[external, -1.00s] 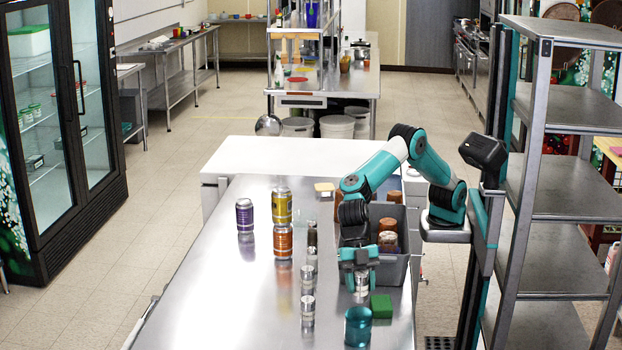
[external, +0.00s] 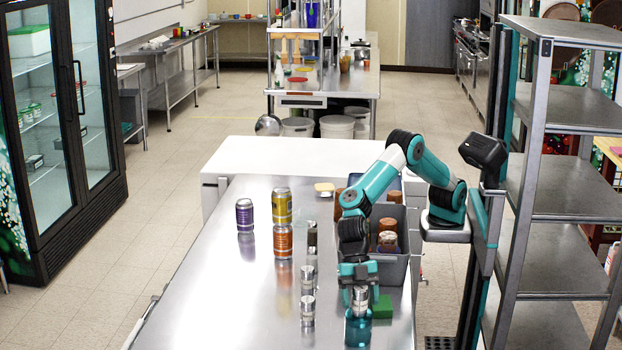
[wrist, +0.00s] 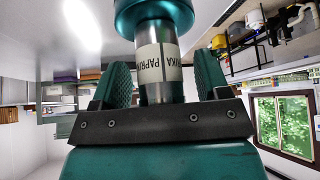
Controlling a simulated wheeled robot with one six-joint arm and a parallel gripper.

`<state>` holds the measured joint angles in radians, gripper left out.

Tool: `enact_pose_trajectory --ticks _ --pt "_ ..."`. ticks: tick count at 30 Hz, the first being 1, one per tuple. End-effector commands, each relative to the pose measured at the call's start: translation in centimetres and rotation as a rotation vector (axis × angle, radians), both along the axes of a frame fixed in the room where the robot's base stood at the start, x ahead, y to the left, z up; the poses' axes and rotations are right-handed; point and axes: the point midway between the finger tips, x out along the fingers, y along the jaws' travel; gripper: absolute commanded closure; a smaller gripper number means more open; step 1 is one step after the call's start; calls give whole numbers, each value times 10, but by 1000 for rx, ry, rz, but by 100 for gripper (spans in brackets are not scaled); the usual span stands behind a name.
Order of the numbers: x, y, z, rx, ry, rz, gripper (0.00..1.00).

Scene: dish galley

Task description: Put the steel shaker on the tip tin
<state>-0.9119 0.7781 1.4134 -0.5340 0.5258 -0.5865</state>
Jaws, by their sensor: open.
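The steel shaker (external: 360,301) stands upright on top of the teal tip tin (external: 358,331) near the front of the steel counter. My gripper (external: 359,280) is around the shaker from above and is open. In the wrist view the shaker (wrist: 155,60), with a pale label reading "PAPRIKA", is between the two fingers, with a gap on each side. One end of it meets the teal tin (wrist: 152,14). The exact contact between shaker and tin is partly hidden.
A green block (external: 382,307) sits right beside the tin. More small steel shakers (external: 307,308) stand to the left. A grey bin (external: 393,268) with brown-topped jars is behind. Purple (external: 245,214), yellow (external: 282,207) and orange (external: 283,241) cans stand further back. The counter's left front is clear.

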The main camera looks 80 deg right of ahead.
Motion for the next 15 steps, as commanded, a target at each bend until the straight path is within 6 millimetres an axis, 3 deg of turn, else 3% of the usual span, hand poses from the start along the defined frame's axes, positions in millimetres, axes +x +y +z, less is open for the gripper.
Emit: enact_pose_trajectory --ticks 7,15 --pt "3 -6 14 2 -2 -2 31" --pt "12 -37 63 4 -3 -4 31"
